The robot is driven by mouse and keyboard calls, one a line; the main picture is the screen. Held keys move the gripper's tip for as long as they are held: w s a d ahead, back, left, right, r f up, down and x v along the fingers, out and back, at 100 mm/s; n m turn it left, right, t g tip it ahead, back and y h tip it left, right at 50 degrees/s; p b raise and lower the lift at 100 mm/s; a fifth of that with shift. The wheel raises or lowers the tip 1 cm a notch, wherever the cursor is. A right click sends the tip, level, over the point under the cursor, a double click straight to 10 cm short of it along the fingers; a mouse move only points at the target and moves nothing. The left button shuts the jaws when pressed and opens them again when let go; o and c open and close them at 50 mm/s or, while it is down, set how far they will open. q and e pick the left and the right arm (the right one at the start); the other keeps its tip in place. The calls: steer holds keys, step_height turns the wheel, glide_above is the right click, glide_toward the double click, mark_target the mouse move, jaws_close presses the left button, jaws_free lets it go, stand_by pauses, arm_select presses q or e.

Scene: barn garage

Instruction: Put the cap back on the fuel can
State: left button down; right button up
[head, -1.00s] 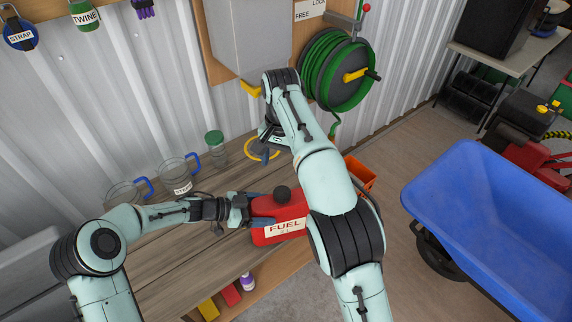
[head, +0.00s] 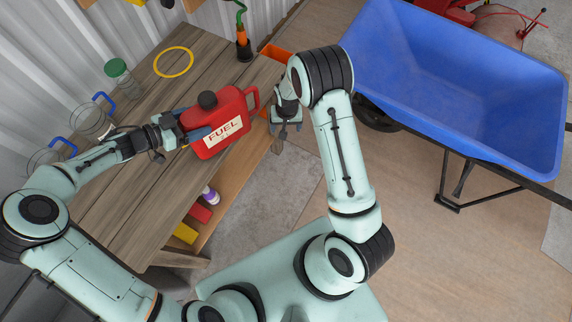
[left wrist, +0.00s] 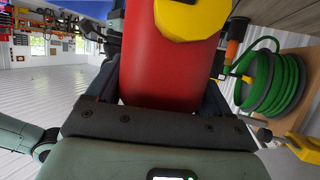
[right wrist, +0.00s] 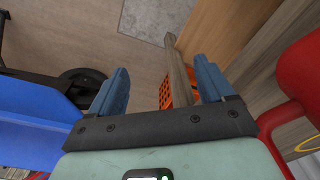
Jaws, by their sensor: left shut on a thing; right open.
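The red fuel can (head: 232,105), labelled FUEL, is upright at the workbench's front right edge. My right gripper (head: 287,128) is open and empty, right of the can's handle, pointing down by the bench edge. No separate cap shows.
The bench (head: 150,130) holds an empty yellow ring (head: 174,62), a green-lidded jar (head: 118,72) and clear mugs with blue handles (head: 90,120). An orange bin (head: 277,53) is at the bench end. A blue wheelbarrow (head: 450,60) stands right.

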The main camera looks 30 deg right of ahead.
arm_select(q)
steer(key=shift+r, duration=0.1)
arm_select(e)
steer(key=s+a+f+y, duration=0.1)
steer(key=s+a+f, duration=0.2)
steer(key=s, duration=0.5)
steer(key=s+a+f+y, duration=0.1)
steer(key=s+a+f, duration=0.2)
steer(key=s+a, duration=0.2)
steer(key=s+a+f+n+g+y, duration=0.1)
steer(key=s+a+f+y, duration=0.1)
steer(key=s, duration=0.9)
steer(key=a+f, duration=0.1)
steer(key=a, duration=0.1)
steer(key=shift+a, duration=0.4)
arm_select(q)
steer(key=shift+r, duration=0.1)
arm_select(e)
steer(key=shift+f, duration=0.15)
